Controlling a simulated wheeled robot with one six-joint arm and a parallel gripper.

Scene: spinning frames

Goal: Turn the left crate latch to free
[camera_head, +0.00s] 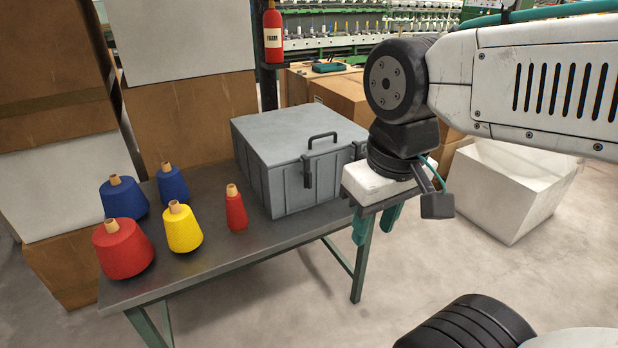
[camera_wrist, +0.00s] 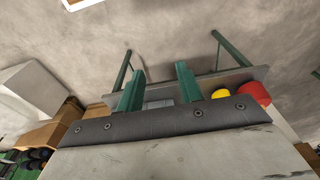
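A grey lidded crate (camera_head: 290,150) stands on the table, with a dark handle (camera_head: 322,137) on its lid. The left crate latch (camera_head: 308,172) is a dark upright bar on the crate's front, near the lid seam. Another dark latch (camera_head: 358,150) is partly hidden behind my wrist. My gripper (camera_head: 376,224) is to the right of the left latch, in front of the crate's right end, with its green fingers pointing down and apart. In the wrist view the fingers (camera_wrist: 158,88) have an empty gap between them. The left latch cannot be made out there.
The dark table (camera_head: 205,270) also carries a small red cone (camera_head: 236,208), a yellow cone (camera_head: 183,228), a large red cone (camera_head: 122,248) and two blue cones. Cardboard boxes stand behind. A white bin (camera_head: 510,190) is at the right. The floor before the table is clear.

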